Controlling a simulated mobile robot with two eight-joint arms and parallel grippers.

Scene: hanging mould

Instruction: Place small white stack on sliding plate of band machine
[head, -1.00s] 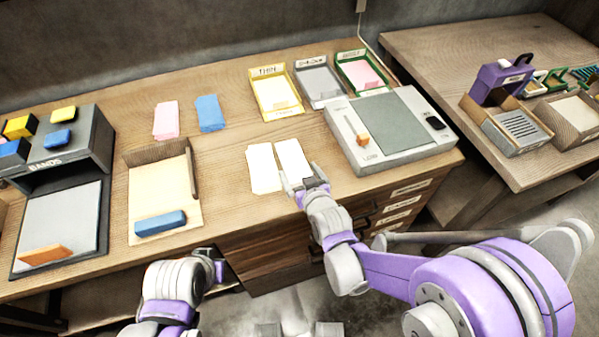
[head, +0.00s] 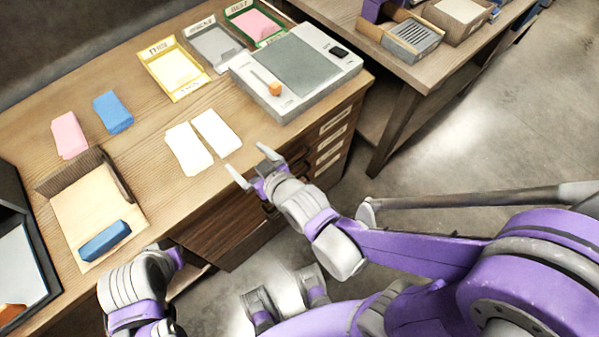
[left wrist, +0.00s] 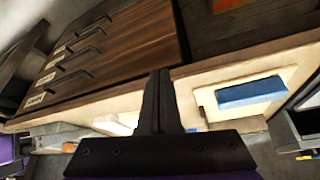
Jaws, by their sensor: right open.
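Two small white stacks lie side by side on the desk, a left one (head: 189,148) and a right one (head: 215,131); they also show as a pale patch in the left wrist view (left wrist: 118,123). The dark band machine (head: 10,190) is cut off at the left edge of the head view. Its pale sliding plate (head: 18,262) is partly in view, with an orange piece on it. My right gripper (head: 250,164) is open and empty, in front of the stacks near the desk's front edge. My left gripper (left wrist: 160,76) is shut and empty, by the desk front.
A tray (head: 75,205) with a blue block (head: 104,240) lies between the band machine and the stacks. Pink (head: 69,135) and blue (head: 113,112) stacks lie behind. A grey scale-like device (head: 300,68) stands right of the white stacks. Drawers (head: 225,228) are below the desk edge.

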